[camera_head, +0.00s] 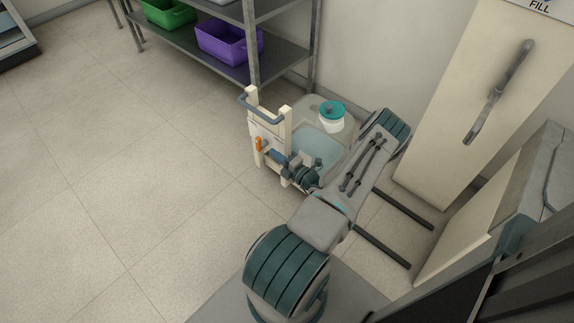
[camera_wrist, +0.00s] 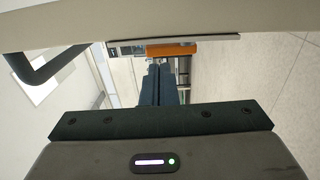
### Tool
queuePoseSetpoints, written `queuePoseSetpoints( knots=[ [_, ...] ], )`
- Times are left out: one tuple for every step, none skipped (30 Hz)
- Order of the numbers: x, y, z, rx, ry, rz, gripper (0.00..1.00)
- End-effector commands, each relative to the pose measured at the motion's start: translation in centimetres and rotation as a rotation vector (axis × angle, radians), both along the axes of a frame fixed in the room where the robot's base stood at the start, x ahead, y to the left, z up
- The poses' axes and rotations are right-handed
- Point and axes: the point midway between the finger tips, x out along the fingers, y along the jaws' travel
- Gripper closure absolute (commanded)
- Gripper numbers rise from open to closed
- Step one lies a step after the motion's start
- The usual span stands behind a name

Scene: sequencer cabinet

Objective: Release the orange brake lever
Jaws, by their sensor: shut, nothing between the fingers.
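The orange brake lever (camera_head: 260,144) is on the cream upright end of a small cart (camera_head: 267,130), below its blue-grey handle. In the wrist view the lever (camera_wrist: 186,49) is an orange bar just beyond the fingertips, partly hidden at its lower edge. My gripper (camera_head: 275,156) is at the cart's upright end, close to the right of the lever in the head view. Its dark fingers (camera_wrist: 160,68) are together and empty in the wrist view. I cannot tell whether they touch the lever.
The cart's tray carries a white jar with a teal lid (camera_head: 331,114). A shelf rack (camera_head: 205,45) holds a green bin (camera_head: 168,12) and a purple bin (camera_head: 228,40) behind. A cream cabinet (camera_head: 500,90) stands at right. The floor at left is clear.

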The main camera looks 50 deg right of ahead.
Motion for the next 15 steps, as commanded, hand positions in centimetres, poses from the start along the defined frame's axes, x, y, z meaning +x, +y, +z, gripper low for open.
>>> queuePoseSetpoints(
  knots=[
    [1.0,0.1,-0.1,-0.001,-0.001,0.002,1.00],
    [1.6,0.1,-0.1,-0.002,-0.002,0.003,1.00],
    [2.2,0.0,-0.1,-0.002,-0.002,0.002,1.00],
    [2.7,0.0,0.0,-0.002,-0.001,0.002,1.00],
    [3.1,0.1,0.0,-0.002,-0.001,0.002,1.00],
    [3.5,0.0,0.0,-0.002,-0.001,0.002,1.00],
    [3.8,0.0,0.1,-0.002,-0.001,0.001,1.00],
    [4.1,0.0,0.1,-0.002,-0.001,0.001,1.00],
    [4.4,0.0,0.2,-0.002,-0.001,0.001,1.00],
    [4.5,0.0,0.2,-0.002,-0.001,0.001,1.00],
    [4.6,0.0,0.3,-0.002,-0.001,0.000,1.00],
    [4.8,0.0,0.3,-0.002,-0.001,0.000,1.00],
    [4.8,0.0,0.3,-0.002,-0.001,0.000,1.00],
    [4.8,0.0,0.3,-0.002,-0.001,0.000,1.00],
    [4.9,0.0,0.4,-0.002,-0.001,0.000,1.00]
  ],
)
